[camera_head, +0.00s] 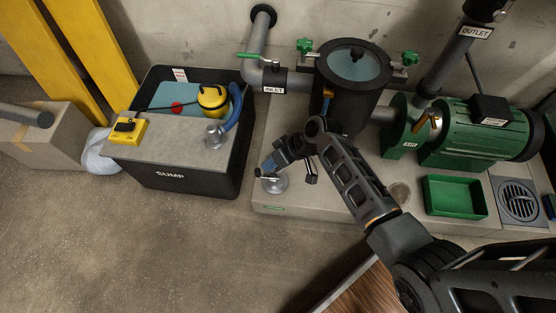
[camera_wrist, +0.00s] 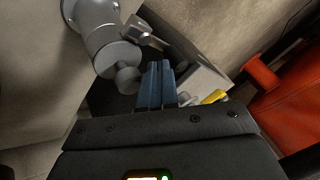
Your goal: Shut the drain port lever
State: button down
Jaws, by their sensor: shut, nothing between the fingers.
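The grey drain port fitting (camera_head: 274,184) stands low at the left front of the concrete plinth, partly behind my gripper. In the wrist view a grey pipe fitting (camera_wrist: 97,30) fills the upper left, with a metal lever-like piece (camera_wrist: 143,32) at its side and a short round knob (camera_wrist: 126,80) at its end.
The strainer vessel (camera_head: 350,90) with green clamps stands behind my arm. The black sump box (camera_head: 185,180) is to the left. A green pump motor (camera_head: 475,130), green tray (camera_head: 455,196) and floor grate (camera_head: 518,200) are to the right. Floor in front of the sump is clear.

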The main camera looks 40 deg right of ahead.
jog(key=shift+w+a+f, duration=0.1)
jog(key=shift+a+f, duration=0.05)
jog(key=shift+f, duration=0.1)
